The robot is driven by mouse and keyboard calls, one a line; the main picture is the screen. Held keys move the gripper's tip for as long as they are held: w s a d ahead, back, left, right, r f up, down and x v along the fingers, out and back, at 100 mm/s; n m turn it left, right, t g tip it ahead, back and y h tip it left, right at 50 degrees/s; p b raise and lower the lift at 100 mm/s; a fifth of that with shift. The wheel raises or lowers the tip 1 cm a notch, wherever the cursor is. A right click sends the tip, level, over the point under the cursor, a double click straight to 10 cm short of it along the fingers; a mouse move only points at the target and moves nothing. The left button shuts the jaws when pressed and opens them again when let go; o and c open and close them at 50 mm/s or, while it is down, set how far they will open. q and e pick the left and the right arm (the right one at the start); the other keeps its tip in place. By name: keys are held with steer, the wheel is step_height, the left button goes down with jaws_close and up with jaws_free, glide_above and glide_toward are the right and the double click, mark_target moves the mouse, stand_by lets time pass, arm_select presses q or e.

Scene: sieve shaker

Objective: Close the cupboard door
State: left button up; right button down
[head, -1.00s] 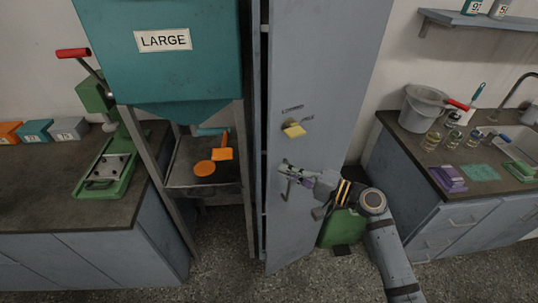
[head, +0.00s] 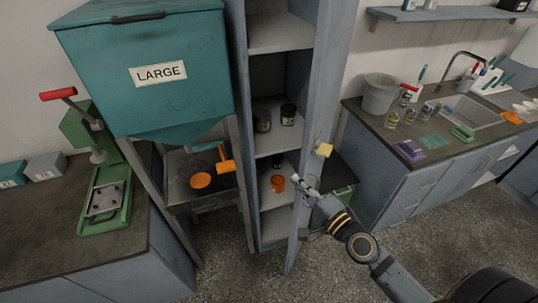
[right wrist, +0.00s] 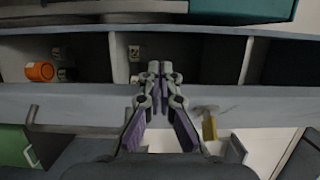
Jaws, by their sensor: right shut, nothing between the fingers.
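The tall grey-blue cupboard (head: 264,35) stands open in the head view, its shelves showing. Its door (head: 327,75) stands out to the right and is seen at a steep angle. A yellow padlock (head: 323,149) hangs on the door's outer side. My right gripper (head: 297,182) is shut and empty at the door, below the padlock. In the right wrist view its tips (right wrist: 160,67) overlap the door's edge, between the door handle (right wrist: 62,129) and the padlock (right wrist: 209,127); I cannot tell whether they touch the door. My left gripper is not in view.
Inside the cupboard are dark jars (head: 262,121) and an orange cup (head: 277,184). A teal bin marked LARGE (head: 190,105) stands left of it. The sink counter (head: 385,128) is on the right, with grey floor in front.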

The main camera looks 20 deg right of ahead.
arm_select(q)
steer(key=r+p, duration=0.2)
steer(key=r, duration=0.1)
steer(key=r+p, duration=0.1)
steer(key=p, duration=0.1)
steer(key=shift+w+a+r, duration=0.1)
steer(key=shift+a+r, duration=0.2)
arm_select(e)
steer(key=a+x, duration=0.1)
steer(key=x, duration=1.1)
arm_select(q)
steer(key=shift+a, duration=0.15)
arm_select(e)
steer(key=shift+w+a+r, duration=0.1)
steer(key=shift+r, duration=0.05)
steer(key=v, duration=1.2)
